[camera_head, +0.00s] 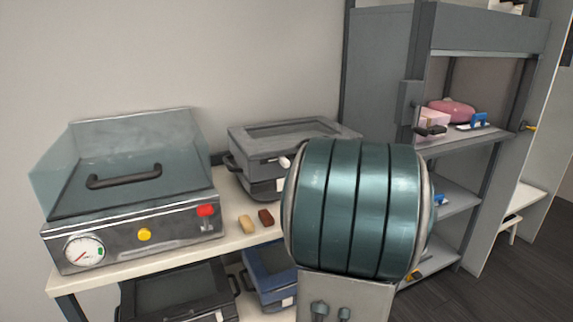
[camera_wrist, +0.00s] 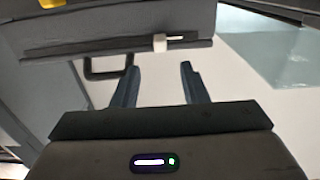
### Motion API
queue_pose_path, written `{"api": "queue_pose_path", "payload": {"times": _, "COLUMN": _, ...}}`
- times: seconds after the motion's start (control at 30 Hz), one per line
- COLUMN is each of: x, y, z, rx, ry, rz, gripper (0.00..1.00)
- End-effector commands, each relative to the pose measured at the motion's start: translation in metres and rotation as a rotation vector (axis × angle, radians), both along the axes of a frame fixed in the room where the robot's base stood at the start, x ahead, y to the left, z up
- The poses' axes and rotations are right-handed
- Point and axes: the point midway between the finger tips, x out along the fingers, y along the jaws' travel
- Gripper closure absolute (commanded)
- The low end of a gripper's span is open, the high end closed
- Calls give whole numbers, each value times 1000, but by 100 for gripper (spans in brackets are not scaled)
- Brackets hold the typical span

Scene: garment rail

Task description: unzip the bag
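The likely bag is a grey case (camera_head: 270,142) with a dark-framed lid panel and a black side handle, on the bench beside the wall. A small white tab (camera_head: 285,161), perhaps its zip pull, sits on its front edge. In the wrist view the grey case (camera_wrist: 110,30) fills the top, with the white tab (camera_wrist: 159,42) on a dark seam and a pale strip to its right. My gripper (camera_wrist: 160,68) is open and empty, its fingers pointing towards the seam and apart from the tab. In the head view my gripper is hidden, apparently behind the teal cylinder.
A steel appliance (camera_head: 135,195) with a gauge and raised clear panel stands on the bench (camera_head: 165,258). Beige and brown blocks (camera_head: 256,221) lie nearby. More cases (camera_head: 180,290) sit below. At right, a grey shelf unit (camera_head: 480,145) holds a pink item (camera_head: 452,110).

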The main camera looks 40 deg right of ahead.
Motion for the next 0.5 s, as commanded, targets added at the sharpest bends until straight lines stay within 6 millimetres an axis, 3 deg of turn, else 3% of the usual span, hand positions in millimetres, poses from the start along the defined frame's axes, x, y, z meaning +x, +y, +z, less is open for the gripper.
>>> {"api": "queue_pose_path", "payload": {"times": 0.3, "x": 65, "y": -15, "z": 0, "rx": 1, "ry": 0, "rz": 2, "gripper": 60}}
{"api": "queue_pose_path", "payload": {"times": 0.5, "x": 86, "y": -21, "z": 0, "rx": 1, "ry": 0, "rz": 0, "gripper": 60}}
